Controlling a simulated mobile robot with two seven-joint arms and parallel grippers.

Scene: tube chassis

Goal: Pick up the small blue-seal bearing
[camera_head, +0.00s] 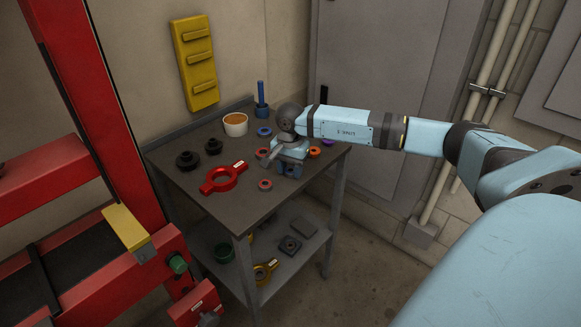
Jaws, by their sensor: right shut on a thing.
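My right gripper (268,158) is low over the middle of the grey bench top (190,190), its arm coming in from the right. A small blue-purple ring (264,131), which looks like a bearing, lies flat on the bench behind the gripper. A red-sealed bearing (265,184) lies in front of it. An orange ring (314,152) lies to its right. My left gripper is not in view.
A blue post (261,100) is at the back. A red frame (110,130) stands left. The lower shelf (300,256) holds more parts.

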